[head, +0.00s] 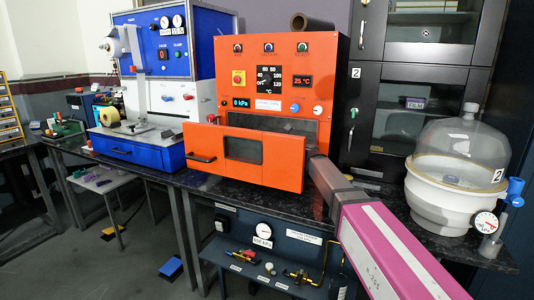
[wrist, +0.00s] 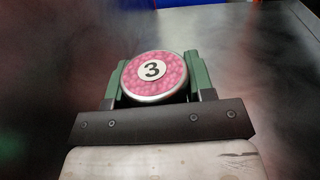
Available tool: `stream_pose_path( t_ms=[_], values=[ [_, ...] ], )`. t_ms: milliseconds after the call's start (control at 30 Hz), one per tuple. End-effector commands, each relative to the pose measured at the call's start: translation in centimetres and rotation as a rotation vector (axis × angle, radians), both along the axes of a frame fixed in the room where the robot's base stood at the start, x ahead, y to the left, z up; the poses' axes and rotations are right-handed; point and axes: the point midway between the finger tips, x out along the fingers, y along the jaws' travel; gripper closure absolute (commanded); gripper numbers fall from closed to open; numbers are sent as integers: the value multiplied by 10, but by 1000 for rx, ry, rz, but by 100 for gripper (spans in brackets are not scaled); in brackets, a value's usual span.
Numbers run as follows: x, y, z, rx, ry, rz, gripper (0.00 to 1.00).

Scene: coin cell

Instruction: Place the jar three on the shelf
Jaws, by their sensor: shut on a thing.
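The jar three (wrist: 170,72) has a pink-topped round lid with a white disc reading 3. My gripper (wrist: 156,80) is shut on it, with a green finger on each side of the jar. A grey, blurred surface lies around and beyond the jar; I cannot tell whether the jar touches it. In the head view my arm reaches to the right end of the orange oven (head: 262,80). Its door (head: 282,160) stands open in front of a dark opening. My gripper and the jar are hidden there. I cannot tell which surface is the shelf.
The oven door juts out close to my arm. A glass-domed white desiccator (head: 450,205) stands on the dark bench to the right. A black cabinet (head: 350,90) marked 2 is behind. A blue machine (head: 185,45) stands left of the oven. Gas fittings sit below the bench.

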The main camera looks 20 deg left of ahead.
Motion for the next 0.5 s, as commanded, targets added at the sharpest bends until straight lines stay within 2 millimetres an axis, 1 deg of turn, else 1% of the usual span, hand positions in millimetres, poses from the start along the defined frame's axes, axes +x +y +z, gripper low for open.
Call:
stream_pose_path(
  t_ms=[67,367,400,467,500],
  values=[
    [0,0,-4,1,1,0,79],
    [0,0,-5,1,0,0,79],
    [0,0,-6,1,0,0,48],
    [0,0,-6,1,0,0,29],
    [0,0,-6,1,0,0,26]
  ],
)
